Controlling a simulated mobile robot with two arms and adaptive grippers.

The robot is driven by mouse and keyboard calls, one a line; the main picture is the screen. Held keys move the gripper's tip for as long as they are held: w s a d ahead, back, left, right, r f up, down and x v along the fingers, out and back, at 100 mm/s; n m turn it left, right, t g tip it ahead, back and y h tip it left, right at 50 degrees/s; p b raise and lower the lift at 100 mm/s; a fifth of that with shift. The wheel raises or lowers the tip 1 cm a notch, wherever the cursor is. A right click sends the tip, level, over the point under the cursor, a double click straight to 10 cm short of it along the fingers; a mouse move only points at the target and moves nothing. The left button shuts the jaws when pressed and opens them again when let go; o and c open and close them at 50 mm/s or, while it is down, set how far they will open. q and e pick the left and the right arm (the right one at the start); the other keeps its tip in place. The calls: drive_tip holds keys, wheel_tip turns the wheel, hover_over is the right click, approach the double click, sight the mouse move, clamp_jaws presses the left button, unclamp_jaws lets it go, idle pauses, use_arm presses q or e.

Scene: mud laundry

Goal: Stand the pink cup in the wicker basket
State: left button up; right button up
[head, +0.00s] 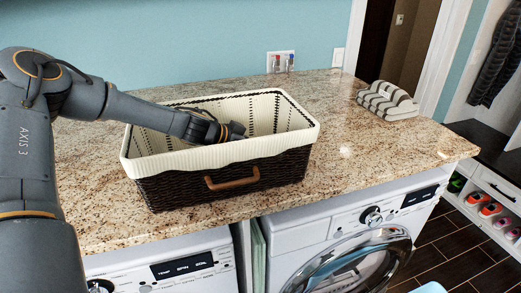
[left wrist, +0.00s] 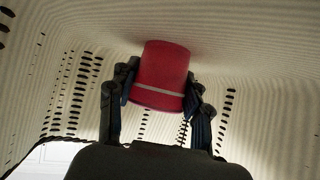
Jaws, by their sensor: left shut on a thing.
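The wicker basket (head: 285,172) stands on the granite counter, dark brown woven outside with a cream liner and a brown handle in front. My left gripper (head: 228,132) reaches down into it over the left part of the rim. In the left wrist view the pink cup (left wrist: 163,62), which looks deep red with a pale band, is between the two fingers of my left gripper (left wrist: 159,88), which are shut on it. The liner (left wrist: 255,70) surrounds them. The cup is hidden in the head view. I cannot tell whether it touches the basket floor. My right gripper is not in view.
A striped folded towel (head: 387,101) lies at the counter's back right. The granite counter (head: 375,150) is clear right of the basket. Two white front-loading machines (head: 330,240) stand below the counter. A wall outlet (head: 281,62) is behind the basket.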

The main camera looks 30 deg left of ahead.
use_arm(q)
drive_tip(key=shift+f, duration=0.1)
drive_tip(key=o, duration=1)
drive_tip(key=shift+o, duration=0.2)
drive_tip(key=shift+r, duration=0.2)
drive_tip(key=shift+s+r, duration=0.2)
drive_tip(key=shift+r, duration=0.05)
drive_tip(key=v, duration=1.1)
drive_tip(key=shift+s+a+p, duration=0.2)
drive_tip(key=shift+p, duration=0.1)
